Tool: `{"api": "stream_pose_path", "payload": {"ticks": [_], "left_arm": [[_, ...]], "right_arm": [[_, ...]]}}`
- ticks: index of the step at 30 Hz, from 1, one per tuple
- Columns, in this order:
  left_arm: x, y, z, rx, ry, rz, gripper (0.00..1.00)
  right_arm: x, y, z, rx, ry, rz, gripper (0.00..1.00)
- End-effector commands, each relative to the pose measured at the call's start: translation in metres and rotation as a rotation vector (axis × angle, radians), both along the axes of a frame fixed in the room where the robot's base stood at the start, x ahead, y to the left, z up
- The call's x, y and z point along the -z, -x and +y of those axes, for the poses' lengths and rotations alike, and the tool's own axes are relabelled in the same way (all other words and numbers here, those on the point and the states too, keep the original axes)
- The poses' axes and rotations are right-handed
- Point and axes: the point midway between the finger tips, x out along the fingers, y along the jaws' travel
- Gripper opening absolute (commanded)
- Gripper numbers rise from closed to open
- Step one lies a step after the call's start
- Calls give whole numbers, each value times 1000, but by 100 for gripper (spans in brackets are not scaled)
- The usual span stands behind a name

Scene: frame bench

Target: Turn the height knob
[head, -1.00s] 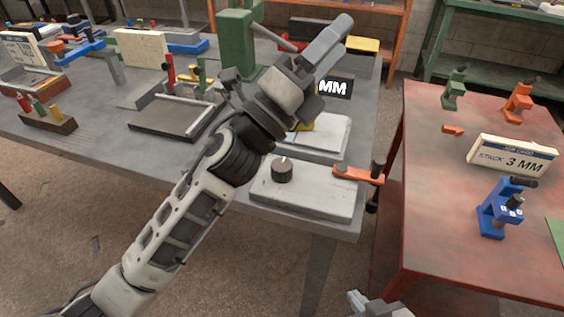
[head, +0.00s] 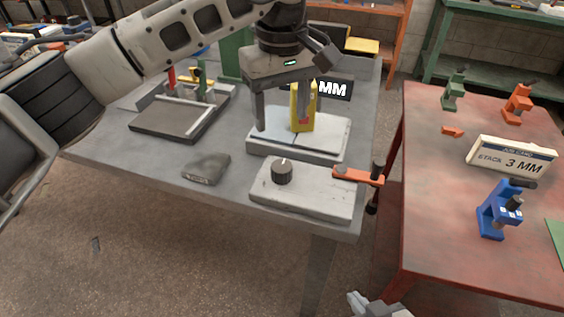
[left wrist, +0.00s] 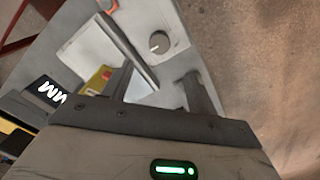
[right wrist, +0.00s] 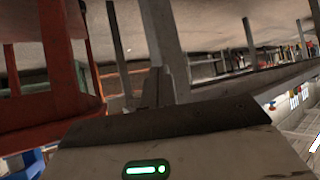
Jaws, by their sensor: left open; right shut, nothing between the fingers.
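The height knob (head: 282,172) is a dark round knob with a pale pointer mark, on a light grey block (head: 305,199) at the bench's front right corner. It also shows in the left wrist view (left wrist: 159,42). My left gripper (head: 282,127) is open and points down above the bench, behind and above the knob, apart from it. Its fingers straddle part of the white plate with the yellow block. My right gripper (right wrist: 158,88) is shut and empty, low in front of the benches; only its tip (head: 362,301) shows at the bottom of the head view.
A yellow block (head: 303,108) stands on the white plate (head: 330,137) behind the knob. A dark display reading MM (head: 333,88) is behind it. An orange clamp (head: 357,176) sits at the block's right end. A grey stone-like piece (head: 206,168) lies left. A red table (head: 440,200) stands right.

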Motion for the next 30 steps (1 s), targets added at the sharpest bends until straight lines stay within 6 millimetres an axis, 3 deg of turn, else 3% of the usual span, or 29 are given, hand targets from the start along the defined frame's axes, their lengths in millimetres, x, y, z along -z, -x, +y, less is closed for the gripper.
{"api": "stream_pose_path", "payload": {"ticks": [9,15,21,30], "left_arm": [[70,1,0,-1,3,6,59],[106,1,-1,-2,4,5,59],[124,1,-1,0,4,2,59],[128,0,-1,-1,5,1,59]], "right_arm": [[-7,2,-1,4,5,8,0],[-10,0,-3,10,5,2,0],[-10,0,-5,14,8,7,0],[-10,0,-5,14,9,6,0]]}}
